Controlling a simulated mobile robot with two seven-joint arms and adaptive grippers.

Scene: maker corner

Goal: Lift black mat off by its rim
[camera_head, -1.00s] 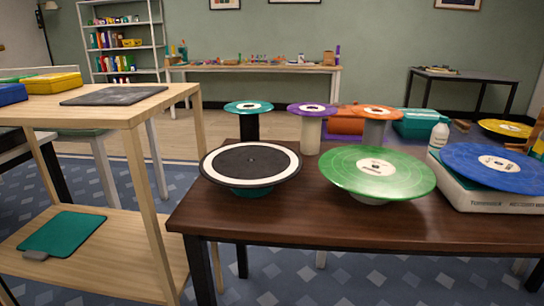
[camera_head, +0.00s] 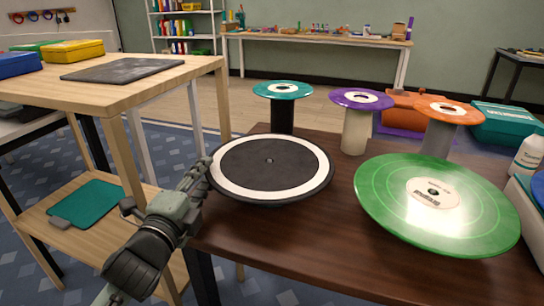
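The black mat (camera_head: 268,162) is a round disc with a small centre hole and a broad white ring around its dark middle. It lies level, raised on a low base at the left end of the dark brown table; the base is mostly hidden beneath it. My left gripper (camera_head: 207,172) is at the mat's left rim, with its fingers pointing up and away. The fingers overlap the rim in the picture; I cannot tell whether they touch it or how far apart they are. My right gripper is not in view.
A green disc (camera_head: 436,202) stands close right of the mat. Teal (camera_head: 283,90), purple (camera_head: 361,99) and orange (camera_head: 449,110) discs on posts stand behind. A wooden shelf unit (camera_head: 205,76) with a grey slab (camera_head: 124,69) is at left. The table's front middle (camera_head: 330,235) is clear.

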